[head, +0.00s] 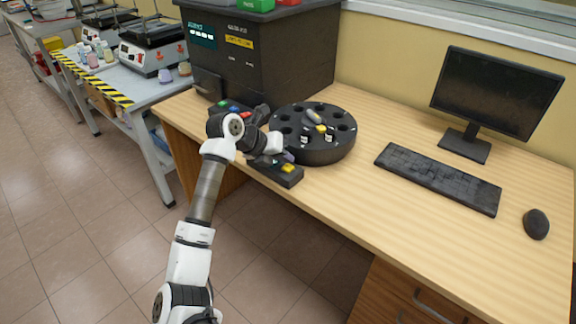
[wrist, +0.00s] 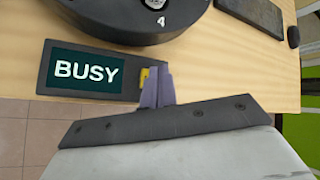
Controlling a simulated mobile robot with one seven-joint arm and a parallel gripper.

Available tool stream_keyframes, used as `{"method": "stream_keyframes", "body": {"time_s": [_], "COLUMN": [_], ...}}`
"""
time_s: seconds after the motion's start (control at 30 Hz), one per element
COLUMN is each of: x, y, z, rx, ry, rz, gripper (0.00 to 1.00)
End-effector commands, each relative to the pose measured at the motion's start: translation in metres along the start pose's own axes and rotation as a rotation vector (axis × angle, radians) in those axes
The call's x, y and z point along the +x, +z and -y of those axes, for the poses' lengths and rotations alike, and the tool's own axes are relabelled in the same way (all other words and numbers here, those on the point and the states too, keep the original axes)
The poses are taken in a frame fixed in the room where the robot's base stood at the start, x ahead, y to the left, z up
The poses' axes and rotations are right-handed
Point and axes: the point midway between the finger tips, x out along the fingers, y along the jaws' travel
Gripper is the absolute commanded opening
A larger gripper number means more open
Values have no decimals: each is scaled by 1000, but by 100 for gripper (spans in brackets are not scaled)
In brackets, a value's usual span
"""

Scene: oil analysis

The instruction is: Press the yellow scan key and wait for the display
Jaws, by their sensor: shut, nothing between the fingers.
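The yellow scan key (head: 287,168) sits on a low dark console (head: 291,179) at the front edge of the wooden desk. In the wrist view the yellow key (wrist: 144,76) is partly hidden by my fingers. The console's display (wrist: 87,71) reads BUSY in white letters. My gripper (wrist: 158,74) is shut and empty, its purple-grey fingertips right at the yellow key; I cannot tell whether they touch it. In the head view my gripper (head: 288,157) is over the console, and my wrist hides much of it, including the display.
A round black carousel (head: 314,152) with several holes and a few vials stands right behind the console. A large dark analyser (head: 262,60) stands behind it to the left. A keyboard (head: 437,179), mouse (head: 536,224) and monitor (head: 497,92) are to the right. The desk's front middle is clear.

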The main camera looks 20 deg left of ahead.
Motion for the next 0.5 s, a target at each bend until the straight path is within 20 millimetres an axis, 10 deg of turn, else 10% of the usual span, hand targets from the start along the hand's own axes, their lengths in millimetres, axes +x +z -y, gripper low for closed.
{"method": "stream_keyframes", "body": {"time_s": [0.5], "x": [-18], "y": [14], "z": [13], "rx": [2], "ry": [0], "rz": [1], "gripper": [0]}}
